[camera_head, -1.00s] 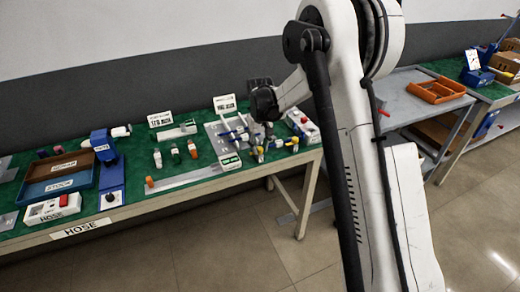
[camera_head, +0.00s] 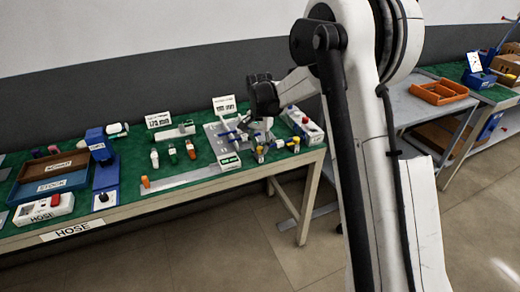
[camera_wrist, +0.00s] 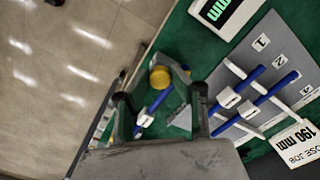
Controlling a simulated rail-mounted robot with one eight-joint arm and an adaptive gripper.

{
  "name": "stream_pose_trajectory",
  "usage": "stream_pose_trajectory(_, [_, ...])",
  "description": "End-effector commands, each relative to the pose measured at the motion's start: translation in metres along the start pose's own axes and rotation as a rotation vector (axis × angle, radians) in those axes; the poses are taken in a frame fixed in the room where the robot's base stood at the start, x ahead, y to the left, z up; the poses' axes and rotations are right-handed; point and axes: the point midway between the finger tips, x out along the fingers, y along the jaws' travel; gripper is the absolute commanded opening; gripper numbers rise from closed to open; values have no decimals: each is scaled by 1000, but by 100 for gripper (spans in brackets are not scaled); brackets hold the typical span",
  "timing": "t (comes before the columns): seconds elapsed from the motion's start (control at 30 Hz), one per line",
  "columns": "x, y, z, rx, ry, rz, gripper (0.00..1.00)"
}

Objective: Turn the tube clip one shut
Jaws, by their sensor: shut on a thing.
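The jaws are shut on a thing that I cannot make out. In the head view my gripper (camera_head: 264,112) is low over the board, hiding part of it.
Yellow-and-blue fittings (camera_head: 262,150) stand close by on the green bench. A white box with a red button (camera_head: 303,124) is right of them. A blue tray (camera_head: 52,185) is farther left.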

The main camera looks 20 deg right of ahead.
Motion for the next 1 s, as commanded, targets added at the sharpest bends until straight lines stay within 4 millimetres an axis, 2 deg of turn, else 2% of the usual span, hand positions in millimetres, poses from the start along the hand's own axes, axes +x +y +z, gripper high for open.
stream_pose_trajectory(0.2, [1, 0, 0, 188, 1, -1, 0])
stream_pose_trajectory(0.5, [0, -1, 0, 376, 1, -1, 0])
stream_pose_trajectory(1.0, [-1, -1, 0, 469, 1, -1, 0])
